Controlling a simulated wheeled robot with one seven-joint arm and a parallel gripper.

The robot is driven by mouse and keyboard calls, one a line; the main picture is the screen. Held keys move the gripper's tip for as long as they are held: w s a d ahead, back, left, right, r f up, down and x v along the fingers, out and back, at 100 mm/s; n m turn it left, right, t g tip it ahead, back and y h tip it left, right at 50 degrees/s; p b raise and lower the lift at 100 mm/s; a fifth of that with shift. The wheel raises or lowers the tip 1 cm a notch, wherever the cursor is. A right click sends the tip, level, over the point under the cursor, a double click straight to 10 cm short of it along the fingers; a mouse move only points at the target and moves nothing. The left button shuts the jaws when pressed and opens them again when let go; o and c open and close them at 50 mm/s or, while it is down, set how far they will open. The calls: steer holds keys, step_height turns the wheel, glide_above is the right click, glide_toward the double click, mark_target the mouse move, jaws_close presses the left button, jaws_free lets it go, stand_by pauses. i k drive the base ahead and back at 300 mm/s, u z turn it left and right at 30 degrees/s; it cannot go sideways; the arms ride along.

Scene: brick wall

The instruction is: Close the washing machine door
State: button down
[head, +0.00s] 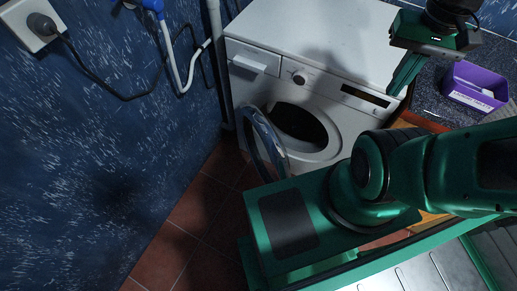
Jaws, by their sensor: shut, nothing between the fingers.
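The white washing machine (315,40) stands against the blue wall in the head view. Its round door (266,142) is swung open on the left side of the dark drum opening (299,124). The lower part of the door is hidden behind my green base. My gripper (396,92) is at the upper right, by the machine's front right top edge. Its fingers point down and are shut and empty. It is apart from the door, well to its right.
A purple box (475,87) sits on a dark speckled counter (430,82) right of the machine. A hose and cable (184,75) run along the wall at left, below a white socket (33,29). Red floor tiles (199,206) are clear left of my base.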

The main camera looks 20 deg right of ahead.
mark_target(250, 114)
steer(key=u, duration=0.05)
steer(key=k, duration=0.5)
steer(key=u, duration=1.3)
steer(key=k, duration=1.1)
steer(key=z, duration=1.05)
steer(key=i, duration=1)
steer(key=u, duration=0.05)
